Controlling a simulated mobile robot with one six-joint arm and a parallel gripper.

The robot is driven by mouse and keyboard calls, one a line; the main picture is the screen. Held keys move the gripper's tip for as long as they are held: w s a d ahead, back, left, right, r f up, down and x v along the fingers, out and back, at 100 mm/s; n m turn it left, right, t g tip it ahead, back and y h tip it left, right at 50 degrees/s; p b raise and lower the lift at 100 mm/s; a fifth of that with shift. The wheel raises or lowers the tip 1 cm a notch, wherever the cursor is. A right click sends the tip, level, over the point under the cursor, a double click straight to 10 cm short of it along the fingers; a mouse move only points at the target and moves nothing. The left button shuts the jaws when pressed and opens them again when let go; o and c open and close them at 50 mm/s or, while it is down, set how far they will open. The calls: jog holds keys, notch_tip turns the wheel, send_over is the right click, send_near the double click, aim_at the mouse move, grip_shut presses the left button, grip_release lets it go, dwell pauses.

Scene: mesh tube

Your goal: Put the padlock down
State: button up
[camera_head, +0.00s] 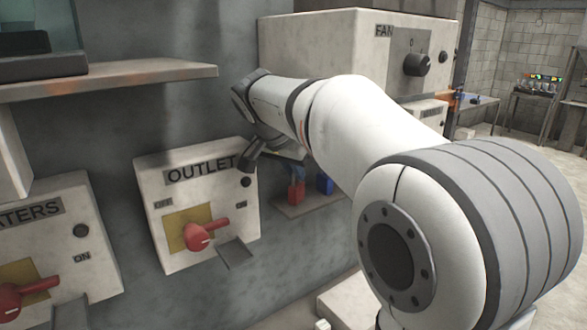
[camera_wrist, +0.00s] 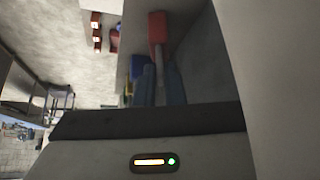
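A red padlock (camera_head: 296,192) hangs below my gripper (camera_head: 287,154), just above or at a small ledge (camera_head: 300,208) right of the OUTLET box. In the wrist view the red padlock (camera_wrist: 158,28) has its grey shackle running down between the two bluish-grey fingers of my gripper (camera_wrist: 160,80). The fingers appear closed on the shackle. A blue padlock (camera_head: 325,183) is just right of the red one; a blue piece (camera_wrist: 137,67) also shows beside the fingers in the wrist view. Whether the red padlock touches the ledge cannot be told.
The OUTLET box (camera_head: 185,238) with a red handle (camera_head: 200,236) is left of my gripper. The FAN box (camera_head: 325,45) is above, and a wall shelf (camera_head: 110,76) is at upper left. Red items (camera_wrist: 97,30) lie farther off in the wrist view.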

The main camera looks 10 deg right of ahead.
jog(key=o, duration=0.4)
jog(key=shift+r, duration=0.2)
jog(key=v, duration=0.7)
jog(key=shift+a+r, duration=0.15)
jog(key=shift+r, duration=0.05)
jog(key=shift+s, duration=0.1)
jog(key=s+d+f+n+y, duration=0.1)
jog(key=s+f+n, duration=0.2)
jog(key=s+f, duration=0.4)
jog(key=s+d+f+n+g+y, duration=0.1)
jog(key=s+f+n+y, duration=0.1)
jog(key=s+f, duration=0.6)
jog(key=s+d+f+n+y, duration=0.1)
jog(key=s+f+n, duration=0.3)
jog(key=s+f, duration=0.4)
jog(key=shift+f+g+y, duration=0.3)
jog(key=shift+f, duration=0.65)
